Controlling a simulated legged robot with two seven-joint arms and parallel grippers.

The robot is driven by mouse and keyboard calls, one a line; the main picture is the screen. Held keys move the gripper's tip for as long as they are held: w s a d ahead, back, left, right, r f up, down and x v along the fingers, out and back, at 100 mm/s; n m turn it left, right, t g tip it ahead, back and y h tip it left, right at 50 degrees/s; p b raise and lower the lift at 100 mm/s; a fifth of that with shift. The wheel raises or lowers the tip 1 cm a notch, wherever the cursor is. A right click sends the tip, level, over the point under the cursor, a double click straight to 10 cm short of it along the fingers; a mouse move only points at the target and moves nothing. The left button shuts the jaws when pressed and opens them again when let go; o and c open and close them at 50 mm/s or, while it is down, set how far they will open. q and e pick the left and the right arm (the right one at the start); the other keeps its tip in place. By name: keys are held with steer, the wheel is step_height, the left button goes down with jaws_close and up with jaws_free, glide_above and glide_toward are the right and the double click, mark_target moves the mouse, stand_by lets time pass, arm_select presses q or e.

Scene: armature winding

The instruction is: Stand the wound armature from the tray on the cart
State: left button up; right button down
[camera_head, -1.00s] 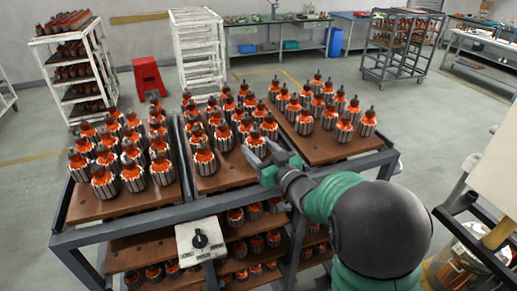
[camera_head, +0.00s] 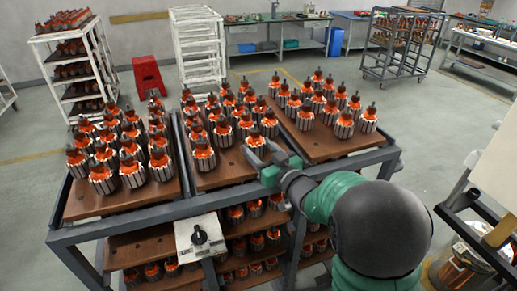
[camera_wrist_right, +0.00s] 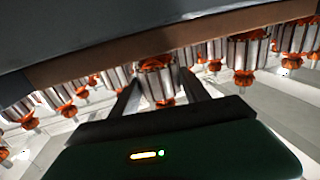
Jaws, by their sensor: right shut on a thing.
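The cart (camera_head: 140,213) has a dark frame and wooden boards on top carrying rows of armatures with grey ridged cores, orange windings and dark upright shafts. My right gripper (camera_head: 262,155) is at the front right of the middle board. It is shut on an armature (camera_head: 256,141), whose lower part is partly hidden by the fingers. In the right wrist view this armature (camera_wrist_right: 157,80) sits between the two dark fingers (camera_wrist_right: 160,92). It looks upright, at or just above the board; I cannot tell if it touches. My left gripper is not in view. I cannot single out a separate tray.
Neighbouring armatures (camera_head: 203,156) stand close to the held one. The front of the middle board (camera_head: 225,178) is bare. Lower shelves hold more armatures. A grey switch box (camera_head: 200,240) is on the cart's front. A red step stool (camera_head: 147,75) and racks stand behind.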

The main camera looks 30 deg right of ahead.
stand_by(0.6)
steer(key=shift+c, duration=2.3)
jaws_free()
steer(key=shift+f, duration=0.15)
steer(key=shift+a, duration=0.1)
